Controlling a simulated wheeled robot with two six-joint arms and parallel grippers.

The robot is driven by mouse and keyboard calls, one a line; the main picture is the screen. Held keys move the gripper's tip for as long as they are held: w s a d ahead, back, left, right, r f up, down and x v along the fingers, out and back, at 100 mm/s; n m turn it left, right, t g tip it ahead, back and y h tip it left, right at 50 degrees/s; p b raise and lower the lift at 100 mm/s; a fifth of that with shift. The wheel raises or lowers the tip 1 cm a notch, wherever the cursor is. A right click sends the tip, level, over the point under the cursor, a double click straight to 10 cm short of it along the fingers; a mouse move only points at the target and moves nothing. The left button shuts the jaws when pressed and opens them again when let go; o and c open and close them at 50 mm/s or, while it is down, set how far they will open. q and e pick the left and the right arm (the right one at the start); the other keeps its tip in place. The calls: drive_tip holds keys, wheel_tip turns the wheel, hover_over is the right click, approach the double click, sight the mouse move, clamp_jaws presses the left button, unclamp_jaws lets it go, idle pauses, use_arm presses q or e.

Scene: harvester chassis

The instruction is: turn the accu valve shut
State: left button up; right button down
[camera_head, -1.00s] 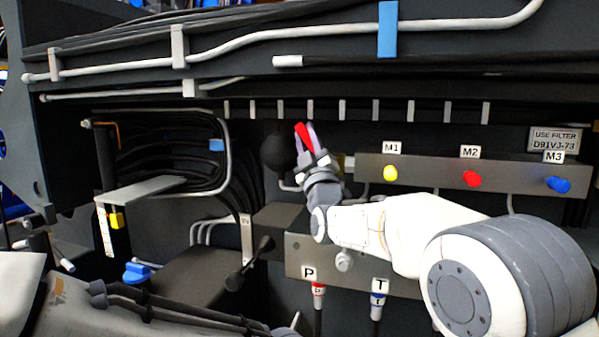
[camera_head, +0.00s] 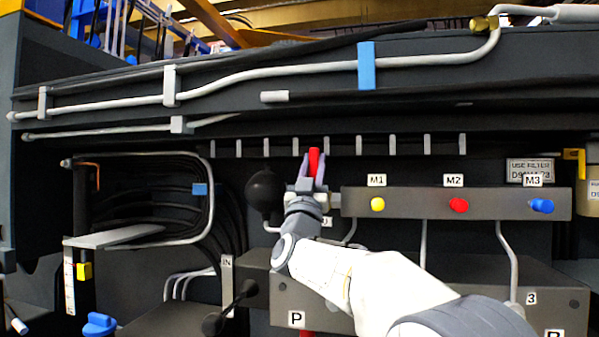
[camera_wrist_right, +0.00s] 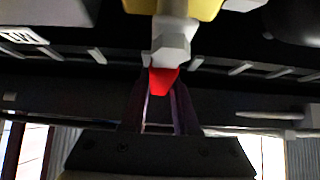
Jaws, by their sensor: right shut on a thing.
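The accu valve shows as a red handle (camera_head: 314,162) beside a black ball-shaped accumulator (camera_head: 266,192) in the head view. The handle stands nearly upright there. My right gripper (camera_head: 314,170) is shut on the red handle, with one finger on each side of it. In the right wrist view the red handle (camera_wrist_right: 164,80) sits between the fingertips of my right gripper (camera_wrist_right: 164,92), below a grey hex fitting (camera_wrist_right: 171,47) and a yellow part (camera_wrist_right: 190,8). My gripper and wrist hide the lower valve body in the head view. My left gripper is out of view.
Right of my wrist is a grey block (camera_head: 400,203) with yellow M1, red M2 and blue M3 caps. Above runs a dark beam (camera_head: 330,105) with pipes. A row of grey tabs (camera_head: 389,145) is close behind the gripper. Hoses are coiled at the left.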

drive_tip(key=shift+f, duration=0.15)
drive_tip(key=c, duration=0.7)
unclamp_jaws()
drive_tip(key=shift+o, duration=0.2)
drive_tip(key=b+v, duration=0.3)
drive_tip(key=v, duration=0.7)
drive_tip(key=shift+s+f, duration=0.1)
